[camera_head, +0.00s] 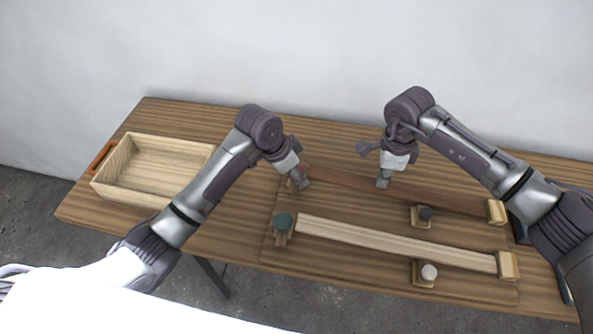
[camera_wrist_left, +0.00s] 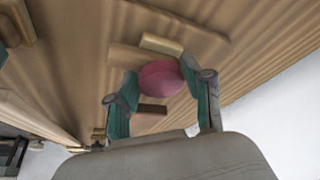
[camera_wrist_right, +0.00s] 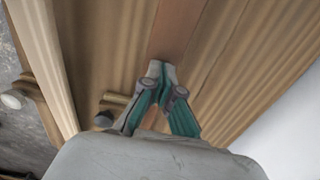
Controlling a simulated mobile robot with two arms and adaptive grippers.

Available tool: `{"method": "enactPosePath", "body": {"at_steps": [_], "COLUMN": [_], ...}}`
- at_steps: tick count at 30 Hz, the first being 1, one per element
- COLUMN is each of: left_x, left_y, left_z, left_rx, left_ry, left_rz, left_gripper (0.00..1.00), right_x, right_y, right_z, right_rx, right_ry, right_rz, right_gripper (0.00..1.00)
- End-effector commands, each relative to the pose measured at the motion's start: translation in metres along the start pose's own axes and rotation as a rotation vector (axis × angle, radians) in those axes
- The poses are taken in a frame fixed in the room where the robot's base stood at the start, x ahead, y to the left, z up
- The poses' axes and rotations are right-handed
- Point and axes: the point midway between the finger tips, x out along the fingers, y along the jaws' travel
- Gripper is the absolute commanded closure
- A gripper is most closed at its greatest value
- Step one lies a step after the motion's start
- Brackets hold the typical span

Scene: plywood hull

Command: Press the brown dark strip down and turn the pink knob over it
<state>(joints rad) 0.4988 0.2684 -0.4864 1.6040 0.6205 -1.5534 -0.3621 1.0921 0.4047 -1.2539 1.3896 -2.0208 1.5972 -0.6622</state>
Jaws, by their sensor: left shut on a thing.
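The brown dark strip (camera_head: 345,182) lies along the back of the board, running right to a wooden end block (camera_head: 497,212). It also shows beyond the fingers in the right wrist view (camera_wrist_right: 180,28). My right gripper (camera_head: 383,184) points down at the strip. Its fingertips (camera_wrist_right: 160,70) are together with nothing seen between them, at the strip's surface; exact contact is hard to tell. The pink knob (camera_wrist_left: 160,78) sits between the fingers of my left gripper (camera_wrist_left: 160,88), which is shut on it. In the head view my left gripper (camera_head: 301,183) mostly hides the knob at the strip's left end.
A pale strip (camera_head: 395,243) lies in front, with a teal knob (camera_head: 283,221) at its left end and a white knob (camera_head: 429,272) before it. A dark knob (camera_head: 426,213) stands between the strips. An open wooden box (camera_head: 150,197) stands on the table's left.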

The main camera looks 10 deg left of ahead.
Motion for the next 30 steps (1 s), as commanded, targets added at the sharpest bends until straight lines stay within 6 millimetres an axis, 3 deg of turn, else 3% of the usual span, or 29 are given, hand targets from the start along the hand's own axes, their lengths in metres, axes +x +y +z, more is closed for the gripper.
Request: {"method": "enactPosePath", "body": {"at_steps": [19, 20, 21, 25, 30], "left_x": [0.0, 0.0, 0.0, 0.0, 0.0], "left_y": [-0.001, -0.001, -0.001, -0.001, 0.0], "left_z": [0.002, 0.002, 0.002, 0.001, 0.001], "left_rx": [0.001, 0.001, 0.001, 0.001, 0.001], "left_ry": [-0.005, -0.005, -0.005, -0.003, -0.002], "left_rz": [-0.003, -0.002, -0.002, -0.001, -0.001], "left_gripper": [0.83, 0.48, 0.41, 0.2, 0.2], "right_x": [0.009, 0.01, 0.01, 0.011, 0.01], "right_y": [0.0, 0.0, 0.0, 0.001, 0.0], "right_z": [0.0, 0.0, 0.0, 0.0, 0.0], "right_rx": [0.0, -0.001, -0.001, 0.0, 0.0], "right_ry": [0.001, 0.001, 0.001, 0.001, 0.001], "right_rz": [0.001, 0.0, 0.0, 0.001, 0.001], "right_gripper": [1.0, 1.0, 1.0, 1.0, 1.0]}}
